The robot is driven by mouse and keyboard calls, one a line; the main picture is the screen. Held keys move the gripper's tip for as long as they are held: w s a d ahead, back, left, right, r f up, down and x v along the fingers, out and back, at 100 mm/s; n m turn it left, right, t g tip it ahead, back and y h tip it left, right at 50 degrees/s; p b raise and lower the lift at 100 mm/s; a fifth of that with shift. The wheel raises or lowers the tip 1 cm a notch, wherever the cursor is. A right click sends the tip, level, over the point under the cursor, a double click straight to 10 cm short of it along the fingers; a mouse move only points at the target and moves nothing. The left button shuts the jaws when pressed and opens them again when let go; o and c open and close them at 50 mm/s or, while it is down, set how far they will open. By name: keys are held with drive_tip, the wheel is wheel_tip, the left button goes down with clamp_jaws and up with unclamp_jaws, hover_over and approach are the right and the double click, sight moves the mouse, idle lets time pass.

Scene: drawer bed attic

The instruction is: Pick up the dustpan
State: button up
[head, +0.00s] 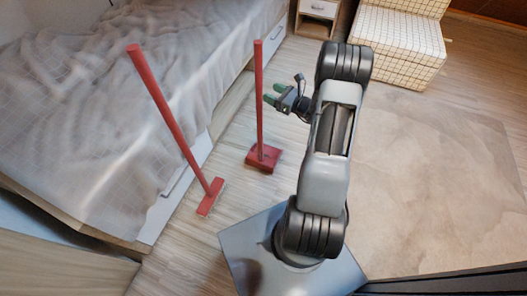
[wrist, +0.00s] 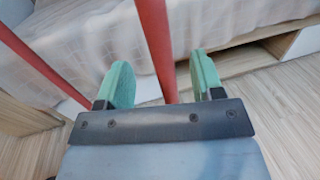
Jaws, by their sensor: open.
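The red dustpan (head: 263,157) stands on the wood floor with its long handle (head: 259,95) upright beside the bed. My gripper (head: 270,93) is open, with green fingers pointing left at the upper part of that handle. In the head view the fingertips are just right of the handle. In the wrist view the dustpan's handle (wrist: 156,45) shows in the gap between the two open fingers of my gripper (wrist: 161,62), with room on both sides. Whether it is between the tips or just beyond them is hard to tell. The pan is hidden in the wrist view.
A red broom (head: 168,110) stands tilted to the left, its head (head: 211,197) on the floor; its handle crosses the wrist view's left side (wrist: 40,65). The bed (head: 120,90) with drawers lies behind. A checked chair (head: 398,45) and rug (head: 430,170) are right.

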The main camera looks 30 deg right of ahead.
sight(259, 87)
drive_tip(key=shift+b+x, duration=0.9)
drive_tip(key=shift+x, duration=2.4)
drive_tip(key=shift+a, duration=0.1)
drive_tip(key=shift+c, duration=0.3)
drive_tip(key=shift+f, duration=0.1)
clamp_jaws()
